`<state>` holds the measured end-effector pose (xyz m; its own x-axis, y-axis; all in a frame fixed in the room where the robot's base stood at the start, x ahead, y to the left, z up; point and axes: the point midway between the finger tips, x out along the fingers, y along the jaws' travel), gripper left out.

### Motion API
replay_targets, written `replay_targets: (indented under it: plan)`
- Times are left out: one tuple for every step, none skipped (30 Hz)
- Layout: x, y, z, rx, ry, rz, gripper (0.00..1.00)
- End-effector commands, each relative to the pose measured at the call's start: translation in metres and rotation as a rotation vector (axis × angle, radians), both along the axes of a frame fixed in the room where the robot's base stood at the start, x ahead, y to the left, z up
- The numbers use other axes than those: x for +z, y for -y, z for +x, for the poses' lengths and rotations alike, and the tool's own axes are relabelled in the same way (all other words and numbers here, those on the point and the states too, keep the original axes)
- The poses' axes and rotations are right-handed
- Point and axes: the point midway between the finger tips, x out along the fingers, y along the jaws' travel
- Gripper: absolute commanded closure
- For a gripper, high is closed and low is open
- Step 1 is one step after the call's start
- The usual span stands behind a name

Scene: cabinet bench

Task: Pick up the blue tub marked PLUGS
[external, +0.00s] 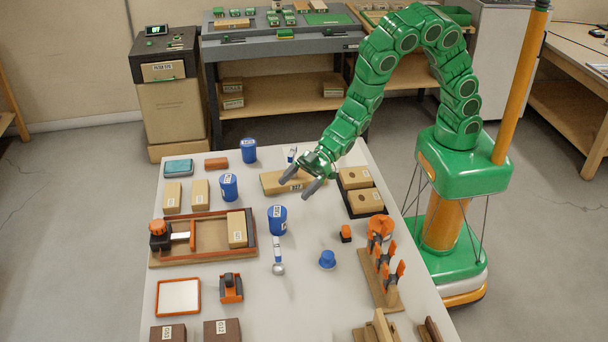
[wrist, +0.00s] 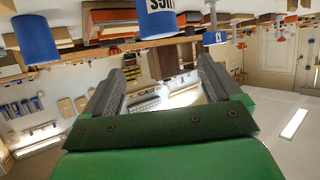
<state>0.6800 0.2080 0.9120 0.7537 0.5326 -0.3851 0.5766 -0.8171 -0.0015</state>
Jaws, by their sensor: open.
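Three blue tubs with white labels stand on the pale table in the external view: one at the back (external: 249,152), one at middle left (external: 228,190) and one nearer the front (external: 277,226). Their labels are too small to read surely, so I cannot tell which is marked PLUGS. My gripper (external: 299,184) is open and empty, above the table by a long tan block (external: 275,183), right of the tubs and apart from them. The wrist view shows one tub (wrist: 36,42) at upper left and another (wrist: 158,26) at top centre, its label cut off by the edge.
An orange-edged wooden fixture (external: 205,254) lies left of the front tub. A spoon-like tool (external: 278,262) lies just in front of that tub. A dark tray with tan blocks (external: 360,192) is right of my gripper.

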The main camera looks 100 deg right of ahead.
Motion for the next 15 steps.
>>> replay_targets:
  plan:
    - [-0.010,0.000,0.000,0.000,-0.002,-0.002,0.08]
    - [-0.013,0.000,-0.001,0.001,-0.001,-0.002,0.08]
    - [-0.019,0.000,0.000,0.003,0.000,-0.001,0.08]
    - [-0.023,0.000,0.000,0.003,0.001,-0.001,0.08]
    - [-0.026,0.000,0.000,0.001,0.000,0.000,0.08]
    - [-0.030,0.000,0.000,0.001,0.000,0.000,0.08]
    - [-0.033,0.000,0.000,0.001,-0.001,-0.001,0.08]
    - [-0.034,0.000,0.000,0.001,0.000,0.000,0.08]
    - [-0.036,0.000,0.000,0.001,0.000,0.000,0.08]
    - [-0.037,-0.001,0.001,0.001,0.000,0.000,0.08]
    - [-0.037,-0.001,0.001,0.002,0.002,-0.001,0.08]
    - [-0.038,-0.002,0.003,0.002,0.002,0.000,0.08]
    - [-0.038,-0.003,0.004,0.003,0.002,0.000,0.08]
    - [-0.039,-0.004,0.006,0.003,0.003,0.001,0.08]
    - [-0.039,-0.006,0.008,0.003,0.004,0.001,0.08]
